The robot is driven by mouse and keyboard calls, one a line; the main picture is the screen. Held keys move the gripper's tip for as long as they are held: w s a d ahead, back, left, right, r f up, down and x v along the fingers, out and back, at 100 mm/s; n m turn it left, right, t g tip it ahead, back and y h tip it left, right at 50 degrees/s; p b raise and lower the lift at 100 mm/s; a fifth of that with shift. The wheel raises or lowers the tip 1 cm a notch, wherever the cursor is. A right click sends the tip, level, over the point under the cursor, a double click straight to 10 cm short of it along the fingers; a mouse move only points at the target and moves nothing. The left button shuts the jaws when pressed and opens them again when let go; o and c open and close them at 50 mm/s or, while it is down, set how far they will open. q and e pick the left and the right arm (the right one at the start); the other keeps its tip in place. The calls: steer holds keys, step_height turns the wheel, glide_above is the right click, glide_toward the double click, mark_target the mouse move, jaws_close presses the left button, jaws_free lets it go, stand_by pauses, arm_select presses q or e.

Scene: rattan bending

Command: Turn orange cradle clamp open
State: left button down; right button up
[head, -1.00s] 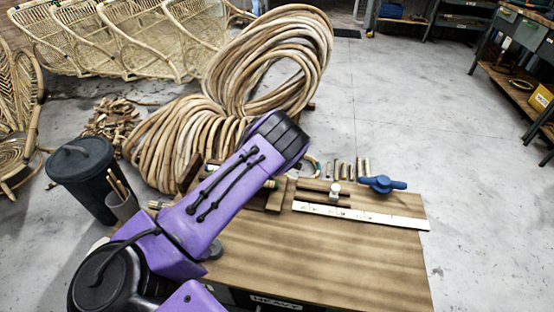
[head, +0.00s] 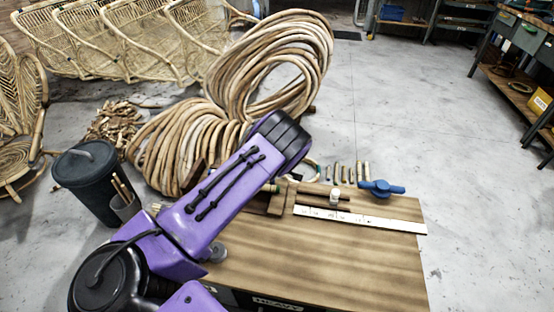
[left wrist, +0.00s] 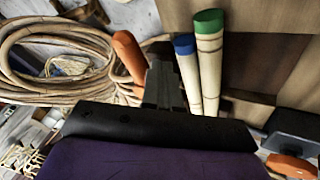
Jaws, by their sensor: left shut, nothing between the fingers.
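In the left wrist view an orange rounded handle (left wrist: 129,57), which looks like part of the orange cradle clamp, stands just left of my left gripper (left wrist: 162,82). The gripper's fingers are shut and empty, with their tips close beside the handle; I cannot tell whether they touch it. A blue-ended rattan pole (left wrist: 189,75) and a green-ended one (left wrist: 210,65) lie just right of the fingers. Another orange piece (left wrist: 291,166) shows at the lower right by a dark block. In the head view my purple arm hides the left gripper and the clamp. My right gripper is not in view.
The wooden bench (head: 320,262) holds a white ruler (head: 360,219), a blue knob (head: 381,188) and a small white-topped piece (head: 335,196). Rattan coils (head: 270,65) lie behind it. A dark bin (head: 88,180) stands left. The bench's front right is clear.

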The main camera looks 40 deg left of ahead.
arm_select(q)
steer(key=w+d+v, duration=0.1)
steer(key=v, duration=0.9)
steer(key=shift+w+r, duration=0.1)
